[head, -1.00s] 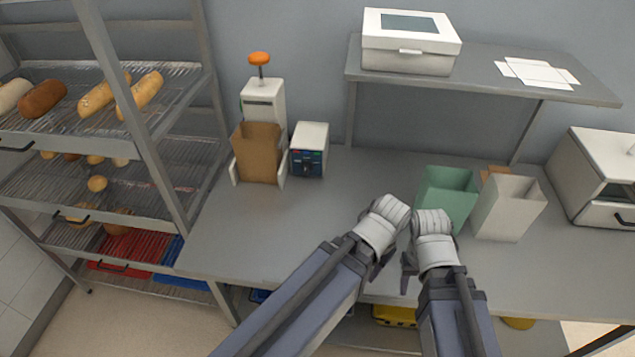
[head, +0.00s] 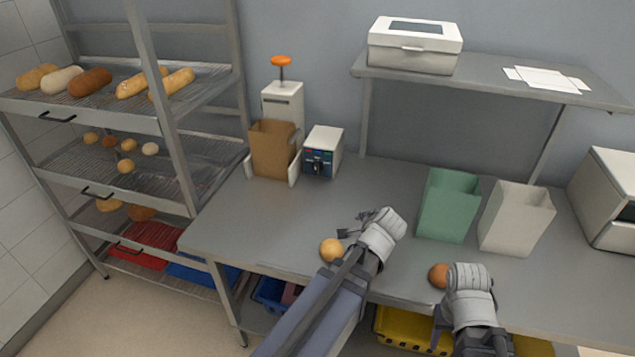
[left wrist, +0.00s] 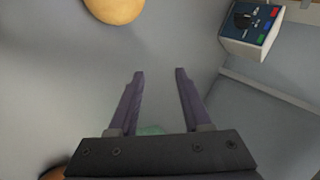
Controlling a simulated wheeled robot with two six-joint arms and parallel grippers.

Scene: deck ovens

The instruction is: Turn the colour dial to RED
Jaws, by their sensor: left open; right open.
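The colour dial is a dark knob (left wrist: 243,18) on the dark blue face of a small white box (head: 327,145), which stands at the back left of the counter. Small red, green and blue marks line one edge of that face. I cannot tell which mark the knob points at. My left gripper (head: 350,228) is over the counter, in front of and right of the box, apart from it. In the left wrist view its two fingers (left wrist: 159,74) are spread with nothing between them. My right gripper (head: 440,322) is low at the counter's front edge, its fingers mostly hidden.
A yellow bun (head: 331,250) lies beside my left gripper, and a brown bun (head: 438,275) near my right. A brown bag (head: 272,150) in a holder stands left of the box. Green (head: 447,207) and white (head: 515,220) bags stand right. The counter before the box is clear.

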